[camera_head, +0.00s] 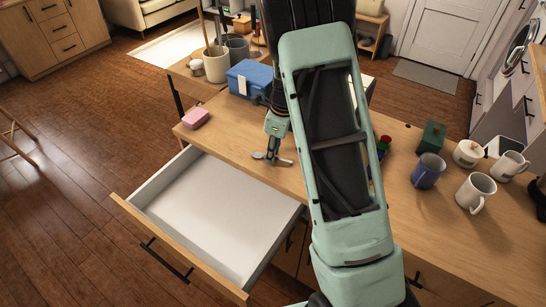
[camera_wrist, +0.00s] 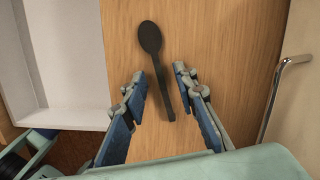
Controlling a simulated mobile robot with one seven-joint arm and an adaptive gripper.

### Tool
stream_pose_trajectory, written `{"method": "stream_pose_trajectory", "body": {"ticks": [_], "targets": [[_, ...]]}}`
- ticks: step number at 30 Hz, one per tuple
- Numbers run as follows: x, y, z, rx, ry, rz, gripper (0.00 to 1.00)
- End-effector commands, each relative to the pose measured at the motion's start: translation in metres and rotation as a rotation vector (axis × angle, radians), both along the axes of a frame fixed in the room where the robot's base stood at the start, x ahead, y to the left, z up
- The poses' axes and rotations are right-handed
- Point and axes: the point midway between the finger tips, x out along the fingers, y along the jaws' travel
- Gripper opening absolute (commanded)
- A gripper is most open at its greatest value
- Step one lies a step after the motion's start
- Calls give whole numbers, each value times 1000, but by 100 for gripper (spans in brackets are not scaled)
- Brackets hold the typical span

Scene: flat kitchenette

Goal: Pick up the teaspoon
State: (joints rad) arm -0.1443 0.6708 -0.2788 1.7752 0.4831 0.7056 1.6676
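The teaspoon (camera_wrist: 151,42) is dark and lies flat on the wooden counter in the wrist view. Its bowl is beyond the fingertips and its handle runs down between my fingers. My gripper (camera_wrist: 159,76) is open, with one blue-padded finger on each side of the handle and a gap to both. In the head view my gripper (camera_head: 275,157) points down at the counter just behind the open drawer. A small grey shape shows beside the fingertips there; I cannot tell whether it is the spoon. The height of the fingers above the counter is unclear.
The empty white drawer (camera_head: 218,211) stands open in front of the counter (camera_head: 450,225). A pink sponge (camera_head: 196,118) and a blue box (camera_head: 249,78) are left of my arm. A blue mug (camera_head: 428,171) and a white mug (camera_head: 476,192) stand at right.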

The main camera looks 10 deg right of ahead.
Motion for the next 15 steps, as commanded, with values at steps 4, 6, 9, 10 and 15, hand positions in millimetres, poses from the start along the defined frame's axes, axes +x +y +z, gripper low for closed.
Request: {"method": "stream_pose_trajectory", "body": {"ticks": [4,6,9,10,15], "targets": [[1,0,-4,0,-1,0,26],[1,1,-4,0,-1,1,26],[1,1,-4,0,-1,1,22],[1,1,-4,0,-1,1,19],[1,1,-3,0,-1,1,0]]}}
